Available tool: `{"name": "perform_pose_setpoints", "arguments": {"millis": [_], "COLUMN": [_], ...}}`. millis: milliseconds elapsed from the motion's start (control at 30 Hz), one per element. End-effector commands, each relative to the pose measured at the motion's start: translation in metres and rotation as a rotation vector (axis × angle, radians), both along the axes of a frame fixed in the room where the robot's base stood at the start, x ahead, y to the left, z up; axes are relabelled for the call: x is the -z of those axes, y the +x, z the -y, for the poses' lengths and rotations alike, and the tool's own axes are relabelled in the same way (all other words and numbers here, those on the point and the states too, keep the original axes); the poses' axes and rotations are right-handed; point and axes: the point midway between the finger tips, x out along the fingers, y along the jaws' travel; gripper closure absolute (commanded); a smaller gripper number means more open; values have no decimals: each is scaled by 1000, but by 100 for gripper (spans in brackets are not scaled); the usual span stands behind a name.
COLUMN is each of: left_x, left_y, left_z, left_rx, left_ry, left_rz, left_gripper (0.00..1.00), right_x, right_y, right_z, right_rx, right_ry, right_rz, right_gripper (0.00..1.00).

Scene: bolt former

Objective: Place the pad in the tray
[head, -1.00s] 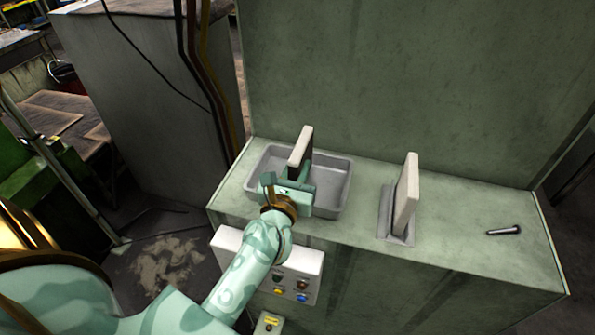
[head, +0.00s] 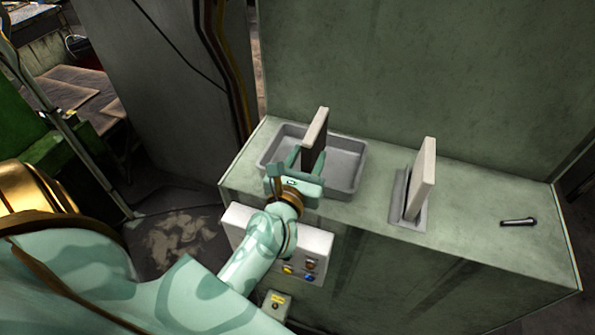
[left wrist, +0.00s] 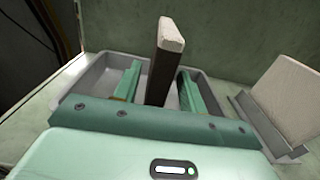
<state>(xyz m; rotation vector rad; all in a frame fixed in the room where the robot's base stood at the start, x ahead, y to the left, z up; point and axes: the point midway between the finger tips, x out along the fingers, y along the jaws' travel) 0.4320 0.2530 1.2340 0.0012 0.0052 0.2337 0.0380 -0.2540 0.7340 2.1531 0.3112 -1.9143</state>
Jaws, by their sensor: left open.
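The pad (head: 316,133), a pale-edged slab with a dark face, stands upright in the grey tray (head: 346,193) on the green machine ledge. In the left wrist view the pad (left wrist: 170,36) rises between the two fingers, with a gap on each side. My left gripper (head: 305,158) is open over the tray with its fingers around the pad, seemingly not touching it. The pad's lower end is partly hidden by my gripper. My right gripper is not in view.
A second pale pad (head: 423,180) leans upright in a grey metal holder (head: 399,203) to the right. A bolt (head: 518,222) lies at the ledge's right end. A button panel (head: 240,219) is on the front. Bare ledge lies between holder and bolt.

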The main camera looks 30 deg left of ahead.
Motion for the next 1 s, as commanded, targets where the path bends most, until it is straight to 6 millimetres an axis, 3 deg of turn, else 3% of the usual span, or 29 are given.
{"name": "perform_pose_setpoints", "arguments": {"millis": [200, 400, 1000], "left_x": [5, 3, 0], "left_y": [-52, -81, -87], "left_z": [12, 19, 21], "left_rx": [0, -1, -1], "left_ry": [-2, -1, 0], "left_rz": [-4, -2, 0], "left_gripper": [59, 59, 59], "right_x": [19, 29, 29], "right_y": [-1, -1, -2], "right_z": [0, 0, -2], "right_rx": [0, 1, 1], "right_ry": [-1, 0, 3], "right_rz": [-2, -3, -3], "right_gripper": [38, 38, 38]}}
